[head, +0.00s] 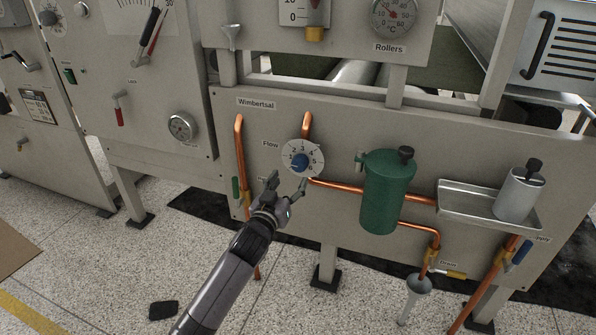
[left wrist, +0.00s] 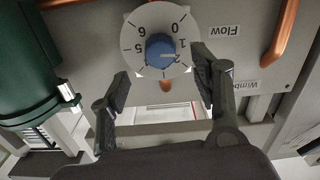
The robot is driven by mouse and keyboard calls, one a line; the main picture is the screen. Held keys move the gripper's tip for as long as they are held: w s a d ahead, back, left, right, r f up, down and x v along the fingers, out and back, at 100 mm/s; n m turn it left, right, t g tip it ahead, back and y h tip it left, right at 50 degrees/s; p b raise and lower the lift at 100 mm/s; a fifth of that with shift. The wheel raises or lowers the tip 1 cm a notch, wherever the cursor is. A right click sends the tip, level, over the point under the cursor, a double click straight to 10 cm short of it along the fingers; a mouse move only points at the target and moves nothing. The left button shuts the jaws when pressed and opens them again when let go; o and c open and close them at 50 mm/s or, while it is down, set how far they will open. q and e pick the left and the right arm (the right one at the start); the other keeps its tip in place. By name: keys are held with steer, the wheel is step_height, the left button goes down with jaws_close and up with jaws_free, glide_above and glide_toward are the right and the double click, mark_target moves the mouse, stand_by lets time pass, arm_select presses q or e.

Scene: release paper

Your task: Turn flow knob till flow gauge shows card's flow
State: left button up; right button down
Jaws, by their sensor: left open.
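The blue flow knob (head: 300,162) sits at the centre of a white numbered dial (head: 316,151), beside the label "Flow", on the grey panel marked "Wimbertsal". In the left wrist view the knob (left wrist: 160,48) appears upside down, its pale mark pointing near the 2. My left gripper (head: 287,186) is open just below and in front of the dial. In the left wrist view its fingers (left wrist: 161,84) are spread either side below the knob, apart from it. A partly cut-off scale gauge (head: 304,12) is above; I cannot tell its reading. I cannot identify the card with certainty.
Copper pipes (head: 240,150) run beside and below the dial. A green canister (head: 388,190) stands right of it, with a metal tray (head: 470,206) farther right. A framed plate (head: 38,107) is on the left panel. The Rollers gauge (head: 393,16) is above.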

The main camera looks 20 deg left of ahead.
mark_target(298, 168)
arm_select(q)
steer(key=w+b, duration=0.1)
steer(key=w, duration=0.4)
steer(key=shift+w+d+f, duration=0.1)
steer(key=shift+w, duration=1.3)
arm_select(e)
steer(key=w, duration=0.1)
steer(key=w+t, duration=0.1)
steer(key=w+f, duration=0.1)
steer(key=shift+a, duration=0.4)
arm_select(q)
steer(key=shift+c, duration=0.5)
steer(key=c, duration=1.1)
arm_select(e)
steer(key=shift+s+r, duration=0.1)
